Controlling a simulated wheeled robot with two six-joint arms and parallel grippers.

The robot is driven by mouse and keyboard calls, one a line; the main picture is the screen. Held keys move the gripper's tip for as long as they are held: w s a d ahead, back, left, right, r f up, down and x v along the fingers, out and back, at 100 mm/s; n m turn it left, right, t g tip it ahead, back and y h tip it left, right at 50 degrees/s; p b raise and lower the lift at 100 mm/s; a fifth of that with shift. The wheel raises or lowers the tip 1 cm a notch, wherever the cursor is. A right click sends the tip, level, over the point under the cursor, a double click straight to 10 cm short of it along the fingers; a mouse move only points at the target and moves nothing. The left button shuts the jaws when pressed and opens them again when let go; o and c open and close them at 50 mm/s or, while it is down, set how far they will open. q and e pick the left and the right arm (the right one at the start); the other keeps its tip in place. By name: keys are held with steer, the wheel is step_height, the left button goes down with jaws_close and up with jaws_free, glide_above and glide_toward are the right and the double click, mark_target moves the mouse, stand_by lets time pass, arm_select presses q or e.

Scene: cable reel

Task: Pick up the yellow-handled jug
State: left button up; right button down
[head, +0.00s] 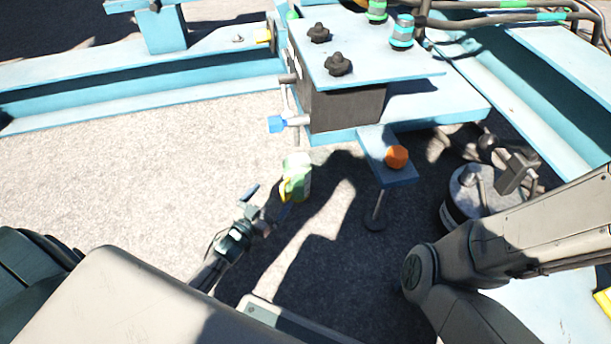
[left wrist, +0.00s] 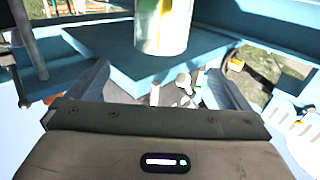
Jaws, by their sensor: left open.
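The jug (head: 299,166) is white and green, with a yellow handle (head: 286,187) on its side toward my left gripper. It shows near the middle of the head view, in front of the light blue machine frame. In the left wrist view the jug (left wrist: 163,25) is cut off by the top edge, beyond my fingers. My left gripper (head: 267,202) is open, its fingers spread, close to the handle side of the jug. The frames do not show clearly whether a finger touches the handle, or what the jug rests on. My right gripper is not in view.
The blue frame carries a blue knob (head: 276,124) behind the jug and an orange knob (head: 396,157) on a bracket (head: 403,175) to its right. A round grey-topped object (head: 477,187) stands further right. Bare grey ground (head: 130,180) lies left of the jug.

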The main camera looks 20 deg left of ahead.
mark_target(288, 176)
arm_select(q)
steer(key=w, duration=0.2)
steer(key=w+b, duration=0.1)
steer(key=w, duration=0.2)
steer(key=shift+w+d+r+b, duration=0.1)
steer(key=shift+w+d+b, duration=0.25)
steer(key=shift+d, duration=0.05)
steer(key=shift+w+d+r+b, duration=0.15)
steer(key=shift+w+b, duration=0.4)
steer(key=shift+w, duration=0.8)
steer(key=shift+w+d+f+b, duration=0.15)
steer(key=shift+w+b, duration=0.35)
steer(key=shift+w, duration=0.8)
steer(key=shift+r, duration=0.15)
steer(key=shift+c, duration=0.2)
steer(key=c, duration=1.9)
steer(key=shift+r, duration=0.2)
